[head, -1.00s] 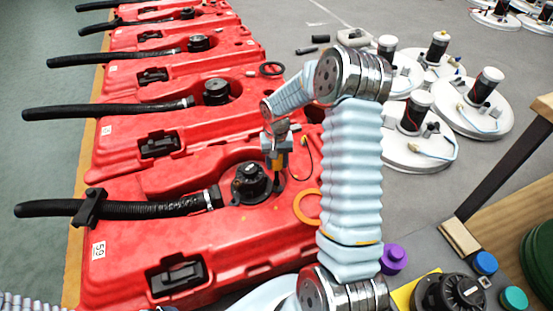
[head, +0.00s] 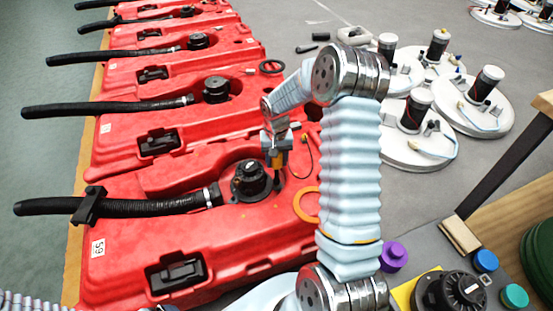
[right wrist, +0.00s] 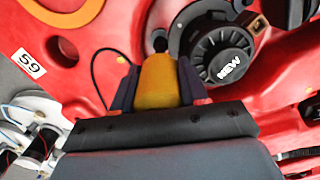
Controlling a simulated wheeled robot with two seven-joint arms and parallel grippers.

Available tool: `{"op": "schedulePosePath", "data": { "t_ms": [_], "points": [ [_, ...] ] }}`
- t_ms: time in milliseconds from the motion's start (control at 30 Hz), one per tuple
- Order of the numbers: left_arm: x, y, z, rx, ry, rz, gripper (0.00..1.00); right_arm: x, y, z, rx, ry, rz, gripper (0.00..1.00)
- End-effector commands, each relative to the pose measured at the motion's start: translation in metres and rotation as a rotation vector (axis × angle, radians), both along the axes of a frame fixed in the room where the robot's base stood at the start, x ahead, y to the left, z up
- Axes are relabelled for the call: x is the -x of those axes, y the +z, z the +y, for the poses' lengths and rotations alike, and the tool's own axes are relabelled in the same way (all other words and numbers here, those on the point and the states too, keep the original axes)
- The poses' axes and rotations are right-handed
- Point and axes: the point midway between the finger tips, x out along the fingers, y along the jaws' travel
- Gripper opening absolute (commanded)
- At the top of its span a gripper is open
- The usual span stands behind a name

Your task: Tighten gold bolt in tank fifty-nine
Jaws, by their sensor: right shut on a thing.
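The gripper is shut on a yellow-handled tool (right wrist: 157,82), pointing down at the tank next to that unit. I cannot make out the gold bolt; the tool may hide it. My left gripper is not in view.
A thin black cable (right wrist: 97,68) loops beside the tool. An orange ring (head: 308,206) lies on the tank. A black hose (head: 150,208) runs left from the motor unit. More red tanks stand behind, and white round units (head: 418,150) lie on the grey surface at right.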

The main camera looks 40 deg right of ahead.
Motion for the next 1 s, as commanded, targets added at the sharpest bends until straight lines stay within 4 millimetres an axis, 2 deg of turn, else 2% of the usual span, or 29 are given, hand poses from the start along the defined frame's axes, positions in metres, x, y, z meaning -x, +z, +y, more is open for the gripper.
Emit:
{"op": "schedulePosePath", "data": {
  "t_ms": [1000],
  "points": [
    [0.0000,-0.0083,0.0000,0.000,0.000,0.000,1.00,-0.0008,-0.0097,0.0002,0.001,0.001,-0.001,0.00]
  ]
}}
